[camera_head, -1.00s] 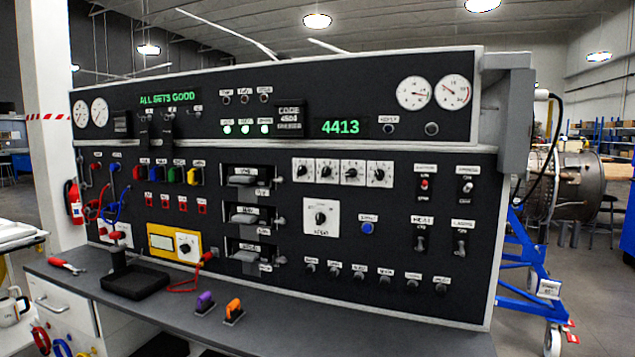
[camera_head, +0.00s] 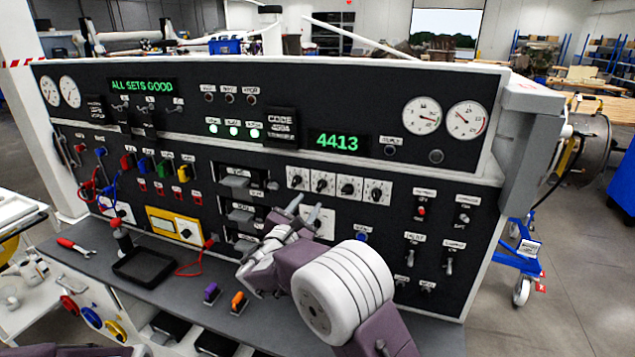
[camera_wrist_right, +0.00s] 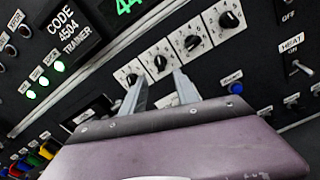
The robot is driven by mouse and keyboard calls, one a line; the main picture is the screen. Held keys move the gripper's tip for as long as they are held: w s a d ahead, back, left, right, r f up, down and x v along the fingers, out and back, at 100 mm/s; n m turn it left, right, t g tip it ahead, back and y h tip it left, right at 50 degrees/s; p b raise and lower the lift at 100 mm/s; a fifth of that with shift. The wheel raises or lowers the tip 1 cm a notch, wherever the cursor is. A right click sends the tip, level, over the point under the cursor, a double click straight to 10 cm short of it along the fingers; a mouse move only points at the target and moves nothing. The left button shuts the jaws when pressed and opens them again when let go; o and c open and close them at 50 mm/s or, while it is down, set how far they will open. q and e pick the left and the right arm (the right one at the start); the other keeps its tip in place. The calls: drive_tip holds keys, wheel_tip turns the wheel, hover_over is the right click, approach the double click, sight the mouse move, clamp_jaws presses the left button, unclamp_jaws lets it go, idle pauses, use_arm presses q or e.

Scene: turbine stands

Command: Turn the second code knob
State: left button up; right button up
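The code knobs are a row of white square plates with black dials on the dark panel. The second code knob (camera_head: 322,182) is second from the left; it also shows in the right wrist view (camera_wrist_right: 160,62). My right gripper (camera_head: 305,207) is just below the row, in front of the panel. In the right wrist view its two fingers (camera_wrist_right: 161,82) are apart and empty, tips just below the second knob, one toward each side. Contact cannot be told. The green display (camera_head: 337,141) reads 4413, and the placard (camera_head: 281,126) reads CODE 4504.
A larger white dial plate (camera_head: 325,222) is partly hidden behind my right gripper. Drawer-like slots (camera_head: 240,215) lie to its left, and a blue button (camera_head: 362,237) to its right. A black tray (camera_head: 150,266) and purple (camera_head: 211,292) and orange (camera_head: 238,302) pieces are on the bench.

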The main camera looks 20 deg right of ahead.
sight(319, 188)
drive_tip(key=p+x, duration=0.2)
drive_tip(key=x, duration=0.6)
drive_tip(key=shift+s+r+p, duration=0.1)
drive_tip(key=shift+r+p, duration=0.05)
drive_tip(key=shift+p, duration=0.25)
drive_tip(key=shift+w+d+f, duration=0.2)
drive_tip(key=shift+w+d, duration=0.05)
drive_tip(key=shift+w, duration=0.2)
drive_tip(key=shift+s, duration=0.1)
clamp_jaws()
